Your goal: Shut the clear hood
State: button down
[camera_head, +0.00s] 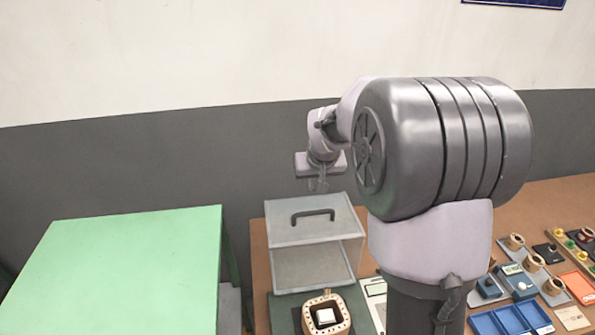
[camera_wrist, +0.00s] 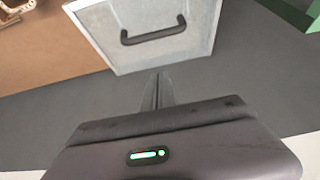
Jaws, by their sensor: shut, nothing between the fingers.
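The clear hood (camera_head: 290,232) is a greyish see-through box with a dark handle (camera_head: 312,217) on its upper panel. It stands on the brown bench, with its front side facing the head camera. I cannot tell how far the hood is raised. In the wrist view its panel (camera_wrist: 120,17) and handle (camera_wrist: 153,36) show at the top. My gripper (camera_head: 318,186) is above and behind the hood's far edge in the head view. Its fingers (camera_wrist: 158,78) are shut, empty and apart from the handle.
A wooden coil frame with a white core (camera_head: 341,322) sits on a dark green mat (camera_head: 284,312) before the hood. A light green table (camera_head: 120,265) stands left, beyond a gap. Blue trays (camera_head: 512,320) and several small parts lie right. A grey wall rises behind.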

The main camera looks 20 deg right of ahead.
jog(key=b+x, duration=0.1)
jog(key=x, duration=0.7)
jog(key=s, duration=0.4)
jog(key=shift+a, duration=0.4)
jog(key=shift+f+b, duration=0.15)
jog(key=shift+b, duration=0.45)
